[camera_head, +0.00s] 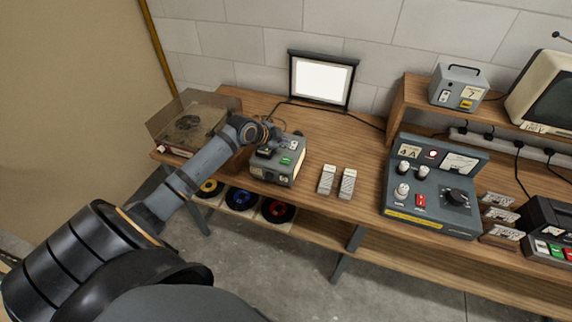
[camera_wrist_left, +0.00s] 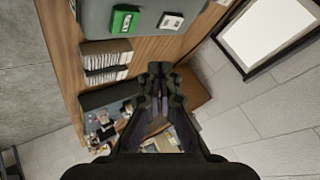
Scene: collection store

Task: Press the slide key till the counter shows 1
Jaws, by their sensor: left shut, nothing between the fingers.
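The grey slide projector box (camera_head: 272,174) stands on the wooden bench. A green key (camera_head: 286,161) is on its top, and a small white window or label (camera_head: 293,145) is behind the key; no digit is readable. In the left wrist view the green key (camera_wrist_left: 125,19) and the white panel (camera_wrist_left: 172,21) show at the top edge. My left gripper (camera_head: 266,152) is over the left part of the box's top, left of the green key. Its fingers are shut and empty, and the left wrist view shows the fingertips (camera_wrist_left: 158,70) apart from the key. My right gripper is out of view.
A lit screen (camera_head: 322,82) stands behind the box. A record player (camera_head: 188,130) is at the left. Two pale slotted blocks (camera_head: 327,180) lie right of the box, and a grey control panel (camera_head: 432,190) stands further right. Records (camera_head: 240,199) sit on the shelf below.

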